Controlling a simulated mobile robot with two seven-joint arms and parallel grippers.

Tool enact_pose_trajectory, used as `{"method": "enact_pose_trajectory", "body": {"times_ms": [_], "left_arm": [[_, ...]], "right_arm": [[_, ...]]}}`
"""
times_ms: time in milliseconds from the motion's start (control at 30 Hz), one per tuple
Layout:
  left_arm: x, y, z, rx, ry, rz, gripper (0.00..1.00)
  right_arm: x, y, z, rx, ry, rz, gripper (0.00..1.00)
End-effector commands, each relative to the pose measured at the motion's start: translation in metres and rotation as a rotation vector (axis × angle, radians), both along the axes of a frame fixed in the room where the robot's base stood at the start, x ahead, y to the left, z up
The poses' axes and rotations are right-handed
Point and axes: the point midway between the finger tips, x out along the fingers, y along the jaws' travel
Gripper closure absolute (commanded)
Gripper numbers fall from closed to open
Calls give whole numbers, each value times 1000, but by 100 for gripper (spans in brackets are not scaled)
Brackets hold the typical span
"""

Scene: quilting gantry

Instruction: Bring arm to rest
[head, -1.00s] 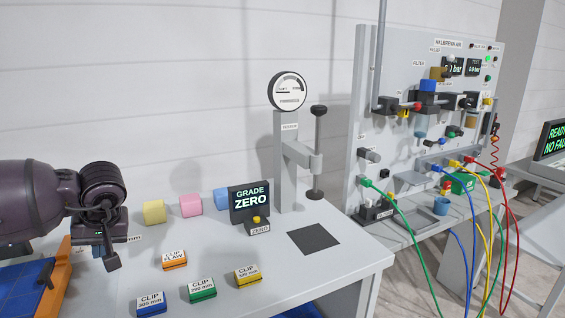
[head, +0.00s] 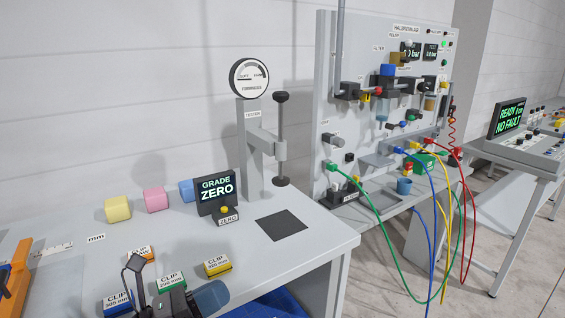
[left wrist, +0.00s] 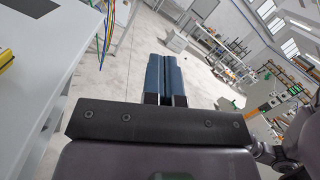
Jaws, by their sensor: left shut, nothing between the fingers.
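My left gripper (head: 211,297) is at the bottom of the head view, just in front of the clip boxes on the table. Its dark blue fingers also fill the middle of the left wrist view (left wrist: 162,75). They are shut together with nothing between them. The gripper partly covers the orange clip box (head: 140,252) and the green clip box (head: 171,281). The blue clip box (head: 117,302) is close to its left. The yellow clip box (head: 217,266) is just behind it. My right gripper is in neither view.
The white table (head: 318,243) bears a tester (head: 249,150), a grade display (head: 216,192) and coloured blocks at the back. A hose panel (head: 325,100) with hanging hoses stands right of it. In the left wrist view, open floor (left wrist: 115,85) lies beyond the fingers.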

Motion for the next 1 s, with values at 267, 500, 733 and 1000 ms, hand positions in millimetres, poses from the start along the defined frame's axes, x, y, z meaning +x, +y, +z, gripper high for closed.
{"method": "enact_pose_trajectory", "body": {"times_ms": [267,500,733,1000], "left_arm": [[10,63,-18,-627,524,416,100],[-17,129,-83,-1147,961,805,100],[-90,169,-157,-1609,1322,1219,100],[-165,177,-200,-1915,1538,1565,100]], "right_arm": [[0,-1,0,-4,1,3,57],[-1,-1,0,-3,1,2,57],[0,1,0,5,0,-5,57],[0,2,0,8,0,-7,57]]}}
